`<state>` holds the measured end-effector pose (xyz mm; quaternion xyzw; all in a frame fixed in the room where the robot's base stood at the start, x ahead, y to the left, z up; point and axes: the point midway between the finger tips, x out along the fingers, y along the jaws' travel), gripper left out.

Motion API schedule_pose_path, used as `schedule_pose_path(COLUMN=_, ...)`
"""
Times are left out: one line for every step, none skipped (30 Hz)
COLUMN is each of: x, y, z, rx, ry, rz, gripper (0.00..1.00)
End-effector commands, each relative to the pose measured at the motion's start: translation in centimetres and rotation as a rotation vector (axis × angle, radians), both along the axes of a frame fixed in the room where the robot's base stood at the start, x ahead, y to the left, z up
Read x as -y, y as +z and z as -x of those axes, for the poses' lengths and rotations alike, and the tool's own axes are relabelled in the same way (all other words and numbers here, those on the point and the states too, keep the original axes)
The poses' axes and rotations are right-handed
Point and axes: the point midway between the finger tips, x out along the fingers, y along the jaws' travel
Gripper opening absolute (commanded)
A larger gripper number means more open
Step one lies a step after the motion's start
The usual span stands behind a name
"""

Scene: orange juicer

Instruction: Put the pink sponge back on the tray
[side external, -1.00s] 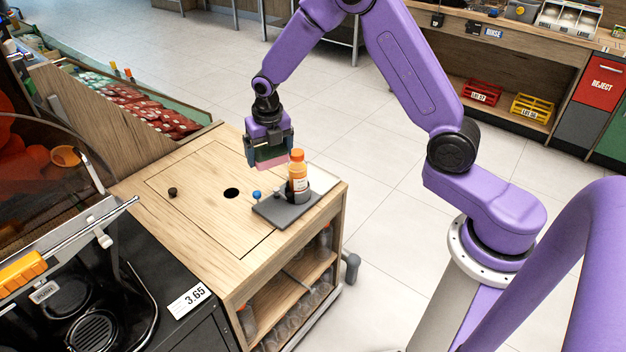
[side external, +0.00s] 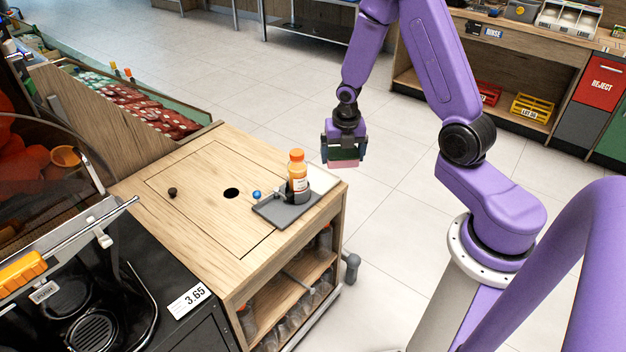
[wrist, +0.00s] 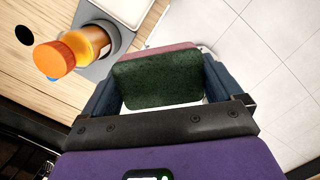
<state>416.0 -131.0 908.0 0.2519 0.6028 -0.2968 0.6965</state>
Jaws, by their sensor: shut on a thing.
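The pink sponge (side external: 344,163) is held between the fingers of my gripper (side external: 343,152). In the side view its pink face shows at the bottom. In the wrist view the sponge (wrist: 157,80) shows a dark green side with a pink edge, between the two blue fingers of my gripper (wrist: 160,85). My gripper appears in the air at the right end of the wooden counter, with floor behind it. A white tray (side external: 322,184) lies at the counter's right corner, partly hidden behind the bottle; its pale surface also shows in the wrist view (wrist: 126,9).
An orange-capped juice bottle (side external: 297,172) stands upright on a grey base (side external: 277,211) beside the tray. A small blue ball-topped knob (side external: 256,195) is on the base's left. The wooden counter (side external: 205,240) has a dark hole and a small black knob.

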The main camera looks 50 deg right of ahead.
Motion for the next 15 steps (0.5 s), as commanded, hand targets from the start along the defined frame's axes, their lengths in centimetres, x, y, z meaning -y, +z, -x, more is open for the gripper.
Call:
schedule_pose_path(x=0.0, y=-0.3, z=0.0, rx=-0.002, ry=0.001, rz=-0.001, gripper=0.60)
schedule_pose_path(x=0.0, y=-0.5, z=0.0, rx=-0.001, ry=0.000, rz=-0.001, gripper=0.60)
schedule_pose_path(x=0.0, y=-0.7, z=-0.1, rx=0.000, ry=0.001, rz=-0.001, gripper=0.60)
schedule_pose_path(x=0.0, y=-0.8, z=-0.3, rx=0.000, ry=0.001, rz=-0.001, gripper=0.60)
schedule_pose_path(x=0.1, y=-1.0, z=-0.5, rx=0.000, ry=0.001, rz=-0.001, gripper=0.60)
schedule_pose_path(x=0.2, y=-1.2, z=-0.9, rx=0.001, ry=-0.001, rz=-0.002, gripper=0.60)
schedule_pose_path(x=0.4, y=-1.4, z=-1.3, rx=0.000, ry=-0.002, rz=-0.002, gripper=0.60)
schedule_pose_path(x=0.5, y=-1.6, z=-1.7, rx=0.000, ry=0.000, rz=-0.001, gripper=0.60)
schedule_pose_path(x=0.7, y=-1.9, z=-2.3, rx=0.001, ry=-0.002, rz=-0.002, gripper=0.60)
schedule_pose_path(x=0.9, y=-2.1, z=-2.9, rx=0.002, ry=-0.001, rz=-0.001, gripper=0.60)
schedule_pose_path(x=1.0, y=-2.4, z=-3.4, rx=0.002, ry=-0.002, rz=-0.002, gripper=0.60)
schedule_pose_path(x=1.2, y=-2.7, z=-4.0, rx=0.000, ry=-0.002, rz=-0.002, gripper=0.60)
schedule_pose_path(x=1.4, y=-2.9, z=-4.5, rx=0.001, ry=-0.001, rz=-0.002, gripper=0.60)
schedule_pose_path(x=1.6, y=-3.1, z=-5.0, rx=0.001, ry=-0.002, rz=-0.002, gripper=0.60)
schedule_pose_path(x=1.8, y=-3.4, z=-5.6, rx=0.000, ry=-0.002, rz=-0.002, gripper=0.60)
